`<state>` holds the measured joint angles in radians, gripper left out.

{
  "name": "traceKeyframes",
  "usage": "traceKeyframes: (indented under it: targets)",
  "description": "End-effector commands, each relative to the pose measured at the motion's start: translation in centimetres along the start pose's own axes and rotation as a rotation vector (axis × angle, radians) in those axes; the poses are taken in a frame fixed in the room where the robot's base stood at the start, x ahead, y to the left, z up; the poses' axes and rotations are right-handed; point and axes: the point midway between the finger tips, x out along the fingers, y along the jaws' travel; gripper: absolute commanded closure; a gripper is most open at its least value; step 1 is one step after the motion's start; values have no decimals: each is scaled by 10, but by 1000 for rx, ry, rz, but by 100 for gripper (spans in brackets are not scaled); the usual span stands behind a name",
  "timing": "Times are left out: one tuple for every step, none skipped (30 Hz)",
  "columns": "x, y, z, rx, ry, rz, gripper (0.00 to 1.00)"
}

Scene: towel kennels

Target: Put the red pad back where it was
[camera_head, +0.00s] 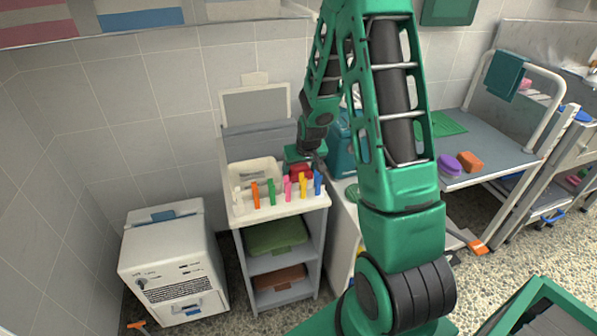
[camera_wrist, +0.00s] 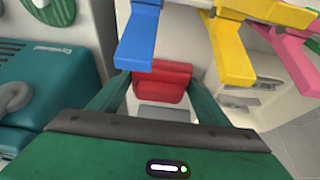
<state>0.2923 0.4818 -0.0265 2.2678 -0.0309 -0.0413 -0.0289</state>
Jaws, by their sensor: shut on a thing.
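The red pad (camera_head: 300,171) is small and blocky and shows at the back right of the white cabinet top (camera_head: 283,209), behind a row of coloured clips. My gripper (camera_head: 313,165) reaches down to it from above. In the wrist view the red pad (camera_wrist: 163,78) lies between the two green fingers of my gripper (camera_wrist: 160,84), which are shut on it. A grey slab (camera_wrist: 163,112) shows just below the pad. I cannot tell whether the pad touches the surface beneath it.
Coloured clips stand close by, with the blue clip (camera_wrist: 139,38) and yellow clip (camera_wrist: 232,50) near the fingers. A white basin (camera_head: 254,172) is left of the pad. A teal container (camera_head: 342,145) stands to the right. A purple brush (camera_head: 449,165) lies on a table farther right.

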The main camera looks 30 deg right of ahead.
Motion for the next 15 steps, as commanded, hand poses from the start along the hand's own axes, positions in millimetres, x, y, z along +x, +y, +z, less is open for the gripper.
traceKeyframes:
  targets:
    - [0,0,0,0,0,0,48]
    - [0,0,0,0,0,0,48]
    - [1,0,0,0,-1,0,48]
    - [1,0,1,0,-1,0,48]
    - [2,0,1,0,-1,0,28]
    - [1,0,1,0,-1,0,22]
    - [1,0,1,0,-1,0,22]
    - [1,0,1,0,-1,0,22]
    - [1,0,1,0,-1,0,22]
    - [1,0,1,0,-1,0,22]
    - [1,0,1,0,-1,0,22]
    - [1,0,1,0,-1,0,22]
    - [1,0,1,0,-1,0,22]
    - [1,0,1,0,-1,0,22]
    - [1,0,0,0,0,0,22]
